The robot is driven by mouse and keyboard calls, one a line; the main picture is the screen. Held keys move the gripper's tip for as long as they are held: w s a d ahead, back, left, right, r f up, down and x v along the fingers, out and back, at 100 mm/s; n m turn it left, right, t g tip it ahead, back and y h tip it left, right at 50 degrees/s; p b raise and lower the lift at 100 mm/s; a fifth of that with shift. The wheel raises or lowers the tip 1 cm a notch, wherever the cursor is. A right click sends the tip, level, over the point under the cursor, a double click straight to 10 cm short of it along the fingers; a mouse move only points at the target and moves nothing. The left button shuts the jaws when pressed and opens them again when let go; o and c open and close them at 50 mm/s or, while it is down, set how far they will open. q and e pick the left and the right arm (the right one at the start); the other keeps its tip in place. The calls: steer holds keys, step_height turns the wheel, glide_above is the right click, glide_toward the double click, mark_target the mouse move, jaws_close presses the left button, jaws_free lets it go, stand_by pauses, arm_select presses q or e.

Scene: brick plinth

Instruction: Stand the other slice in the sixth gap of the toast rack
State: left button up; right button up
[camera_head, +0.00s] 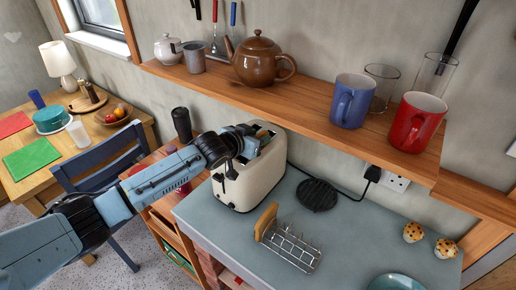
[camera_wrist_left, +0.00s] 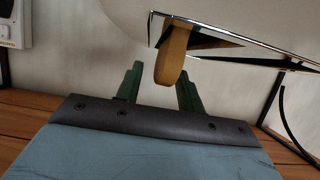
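The cream toaster (camera_head: 250,182) stands on the blue-grey counter, with the tops of its slots partly hidden by my left gripper (camera_head: 250,141). In the left wrist view a brown toast slice (camera_wrist_left: 172,58) sticks out of the toaster slot. My left gripper (camera_wrist_left: 160,85) is open, its two green fingers apart, with the slice's end between or just beyond the tips; a gap shows on the left side. The wire toast rack (camera_head: 297,250) stands in front of the toaster. One slice (camera_head: 266,220) stands at its left end; the other gaps look empty. My right gripper is not in view.
A wooden shelf (camera_head: 305,112) with a brown teapot (camera_head: 262,62), a blue mug (camera_head: 351,101) and a red mug (camera_head: 417,122) overhangs the counter's back. A black round trivet (camera_head: 317,195), two muffins (camera_head: 413,232) and a teal plate (camera_head: 396,283) lie right of the toaster.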

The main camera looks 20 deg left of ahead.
arm_select(q)
steer(key=shift+w+d+f, duration=0.1)
steer(key=shift+w+f, duration=0.1)
steer(key=shift+w, duration=0.15)
steer(key=shift+c, duration=0.5)
jaws_close()
